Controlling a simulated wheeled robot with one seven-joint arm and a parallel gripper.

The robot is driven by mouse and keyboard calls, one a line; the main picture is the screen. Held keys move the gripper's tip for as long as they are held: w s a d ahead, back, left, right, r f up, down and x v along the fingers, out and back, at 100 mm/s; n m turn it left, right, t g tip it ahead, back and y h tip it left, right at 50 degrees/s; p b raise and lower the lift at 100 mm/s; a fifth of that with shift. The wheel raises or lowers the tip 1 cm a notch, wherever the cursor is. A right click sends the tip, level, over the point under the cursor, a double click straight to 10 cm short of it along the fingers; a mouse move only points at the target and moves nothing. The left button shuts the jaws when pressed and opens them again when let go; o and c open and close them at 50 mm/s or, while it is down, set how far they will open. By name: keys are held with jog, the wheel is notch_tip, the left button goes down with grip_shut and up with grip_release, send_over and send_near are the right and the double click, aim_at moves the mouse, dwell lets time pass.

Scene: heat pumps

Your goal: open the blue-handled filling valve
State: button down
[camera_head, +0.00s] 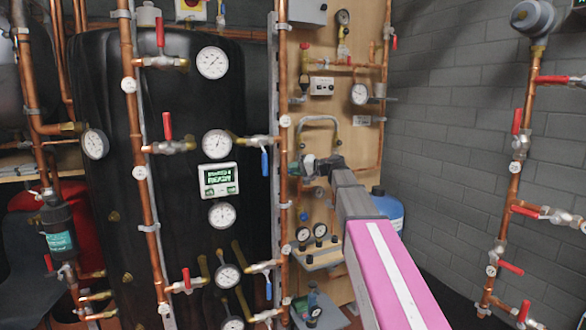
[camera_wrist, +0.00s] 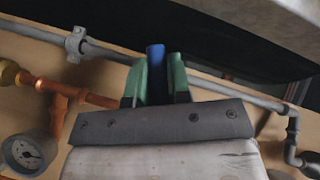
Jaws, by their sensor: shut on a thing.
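In the wrist view, my gripper (camera_wrist: 160,85) has its two green fingertips closed on either side of a blue handle (camera_wrist: 155,58). The handle's upper end sticks out between them, and its lower part and valve body are hidden. In the head view, my gripper (camera_head: 309,166) is at the wooden board (camera_head: 345,20), below the curved grey hose (camera_head: 319,118). The held handle cannot be made out there. Other blue handles show to the left, one at mid height (camera_head: 264,161) and one lower down (camera_head: 268,289), both apart from my gripper.
A copper pipe (camera_wrist: 88,97) and a gauge (camera_wrist: 28,152) lie left of the fingers in the wrist view; a grey pipe (camera_wrist: 225,84) runs behind. A vertical copper pipe (camera_head: 284,90) stands left of my gripper. A blue container (camera_head: 390,212) stands behind my arm.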

jog(key=shift+w+d+f+n+h, duration=0.1)
jog(key=shift+d+f+n+h, duration=0.15)
jog(key=shift+n+h, duration=0.25)
jog(key=shift+w+d+f+n+h, duration=0.15)
jog(key=shift+f+n+h, duration=0.25)
jog(key=shift+h, duration=0.2)
jog(key=shift+w+d+f+n+t+h, duration=0.3)
jog(key=shift+d+n+h, duration=0.45)
jog(key=shift+h, duration=0.5)
jog(key=shift+w+d+f+n+t+h, duration=0.1)
jog(key=shift+w+d+f+n+h, duration=0.2)
jog(key=shift+d+n+h, duration=0.7)
jog(key=shift+w+d+f+n+t+h, duration=0.2)
jog(key=shift+d+f+n+h, duration=0.25)
jog(key=shift+h, duration=1.1)
jog(key=shift+a, duration=0.1)
jog(key=c, duration=1.1)
grip_release()
jog(key=v, duration=1.1)
jog(key=shift+a, duration=0.15)
